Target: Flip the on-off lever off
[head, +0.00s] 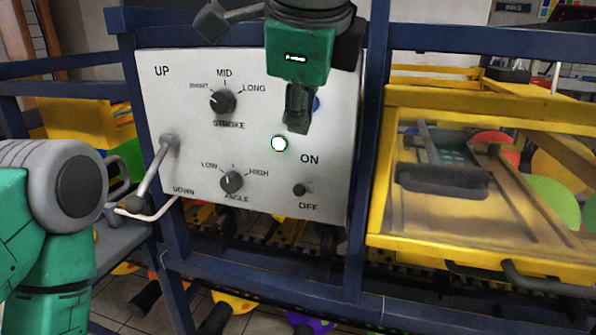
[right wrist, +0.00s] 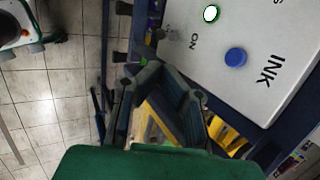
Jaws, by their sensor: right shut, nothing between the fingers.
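The on-off lever (head: 300,190) is a small dark knob low on the right of the white control panel (head: 260,75), between the ON and OFF labels. I cannot tell which way it is tipped. My right gripper (head: 297,127) points down in front of the panel, above the ON label and apart from the lever. It is shut and empty, and partly covers a blue button. Its dark fingers also show in the right wrist view (right wrist: 160,75), beside the panel's edge.
A round lit button (head: 279,144) sits left of the gripper. The panel also has a stroke dial (head: 223,101), an angle dial (head: 232,182) and a long up-down lever (head: 155,172). A blue frame post (head: 370,150) and a yellow clear-lidded box (head: 480,190) stand to the right.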

